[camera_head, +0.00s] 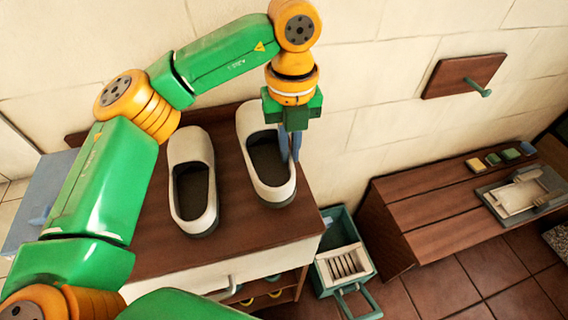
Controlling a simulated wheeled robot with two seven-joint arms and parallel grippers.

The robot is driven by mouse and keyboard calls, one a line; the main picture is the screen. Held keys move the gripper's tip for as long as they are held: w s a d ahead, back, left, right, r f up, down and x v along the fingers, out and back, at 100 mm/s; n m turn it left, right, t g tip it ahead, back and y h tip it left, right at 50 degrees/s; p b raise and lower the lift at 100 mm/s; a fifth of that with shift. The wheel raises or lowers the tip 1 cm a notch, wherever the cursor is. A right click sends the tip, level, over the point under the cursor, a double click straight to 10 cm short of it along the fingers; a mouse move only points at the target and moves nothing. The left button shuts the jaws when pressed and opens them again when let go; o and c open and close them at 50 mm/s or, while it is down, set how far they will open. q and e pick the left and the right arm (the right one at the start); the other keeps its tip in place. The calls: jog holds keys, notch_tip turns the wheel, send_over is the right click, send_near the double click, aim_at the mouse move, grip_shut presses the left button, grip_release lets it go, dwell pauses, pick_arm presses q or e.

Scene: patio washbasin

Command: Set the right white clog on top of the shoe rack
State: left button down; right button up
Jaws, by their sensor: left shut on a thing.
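The right white clog (287,190) rests on or just at the brown top of the shoe rack (145,240); I cannot tell whether it touches the wood. Its dark opening faces up. The left white clog (180,145) stands beside it on the rack top, with a gap between them. My left gripper (291,150) points down over the right clog and is shut on its right side wall. The gripper hides part of that rim. My right gripper is not in view.
A teal crate (332,219) stands on the floor right of the rack. A low wooden bench (405,197) with sponges (492,159) and a tray (490,195) is farther right. A wooden wall board with a peg (450,75) hangs above it.

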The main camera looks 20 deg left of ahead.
aim_at(285, 166)
pick_arm(q)
jog(key=f, duration=0.1)
jog(key=f+p, duration=0.1)
jog(key=f, duration=0.1)
jog(key=shift+s+a+f+p, duration=0.25)
jog(key=shift+s+a+p, duration=0.05)
jog(key=shift+a, duration=0.05)
jog(key=shift+f, duration=0.2)
jog(key=shift+w+f, duration=0.1)
jog(key=shift+w, duration=0.05)
jog(key=c, duration=1)
grip_release()
notch_tip(285, 166, up, 6)
jog(key=shift+b, duration=0.75)
notch_tip(285, 166, up, 6)
jog(key=shift+r+p, duration=0.1)
jog(key=shift+p, duration=0.5)
